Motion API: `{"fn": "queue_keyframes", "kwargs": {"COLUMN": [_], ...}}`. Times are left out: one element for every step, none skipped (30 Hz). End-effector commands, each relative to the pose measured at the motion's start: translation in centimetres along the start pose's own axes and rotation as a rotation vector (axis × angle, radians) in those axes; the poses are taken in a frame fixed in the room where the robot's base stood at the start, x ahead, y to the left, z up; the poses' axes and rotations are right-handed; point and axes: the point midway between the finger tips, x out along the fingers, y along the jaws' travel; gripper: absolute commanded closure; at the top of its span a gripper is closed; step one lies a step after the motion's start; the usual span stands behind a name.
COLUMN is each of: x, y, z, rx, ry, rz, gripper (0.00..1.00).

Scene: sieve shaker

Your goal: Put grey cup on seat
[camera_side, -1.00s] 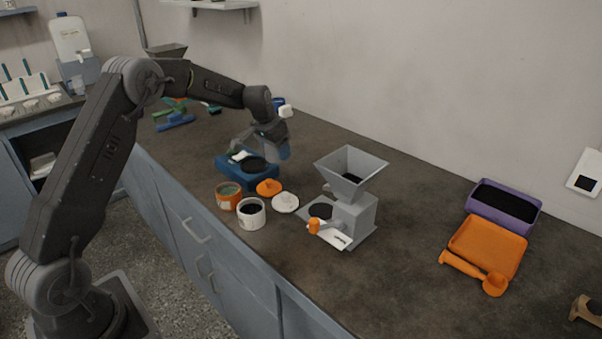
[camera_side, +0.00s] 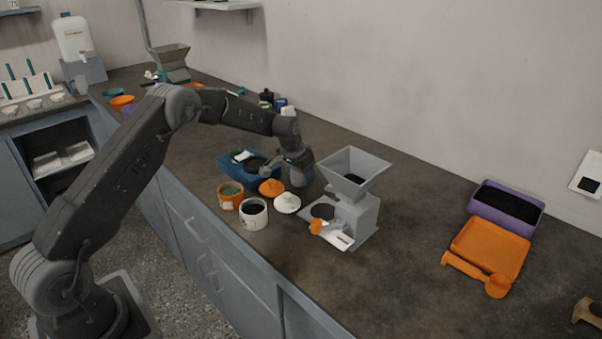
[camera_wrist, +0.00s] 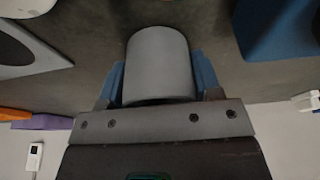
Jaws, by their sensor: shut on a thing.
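The grey cup (camera_side: 302,176) is in my gripper (camera_side: 297,166), between the blue base and the grey hopper machine. In the wrist view the cup (camera_wrist: 158,65) sits between the two blue fingers of my gripper (camera_wrist: 160,82), which are shut on its sides. The grey hopper machine (camera_side: 362,216) has a dark round seat (camera_side: 321,211) on its low front part, which looks empty. That seat (camera_wrist: 12,57) also shows in the wrist view at the left. The cup is apart from it, behind and to the left in the side view. The cup's underside is hidden.
The blue base (camera_side: 232,166) with a dark disc stands left of the cup. An orange lid (camera_side: 271,187), a white lid (camera_side: 287,203), an orange jar (camera_side: 229,202) and a white jar (camera_side: 254,220) stand in front. The counter right of the machine is free up to the orange tray (camera_side: 488,250).

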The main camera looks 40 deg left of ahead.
Motion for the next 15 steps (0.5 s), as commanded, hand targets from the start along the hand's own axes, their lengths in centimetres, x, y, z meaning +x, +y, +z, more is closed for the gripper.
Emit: {"fn": "queue_keyframes", "kwargs": {"x": [-0.01, 0.05, 0.16, 0.25, 0.33, 0.28, 0.28, 0.28, 0.28, 0.27, 0.27, 0.27, 0.26, 0.26, 0.26], "y": [-0.01, -0.01, -0.01, -0.01, -0.01, -0.01, -0.01, -0.01, -0.01, -0.01, -0.01, -0.01, -0.01, -0.01, -0.01], "z": [-0.01, 0.01, 0.04, 0.07, 0.09, 0.07, 0.08, 0.08, 0.08, 0.08, 0.08, 0.08, 0.08, 0.08, 0.08], "rx": [0.000, 0.000, 0.000, 0.000, 0.000, 0.000, 0.000, 0.000, 0.000, 0.000, 0.000, 0.000, 0.000, 0.000, 0.000], "ry": [0.000, 0.000, 0.000, 0.000, 0.000, 0.001, 0.001, 0.000, 0.000, 0.000, 0.000, 0.000, 0.000, 0.000, 0.000], "rz": [0.000, 0.000, 0.000, 0.000, 0.000, 0.000, 0.000, 0.000, 0.000, 0.000, 0.000, 0.000, 0.000, 0.000, 0.000], "gripper": [0.66, 0.66, 0.66, 0.66, 0.66, 0.38, 0.35, 0.32, 0.28, 0.26, 0.23, 0.19, 0.16, 0.16, 0.16]}}
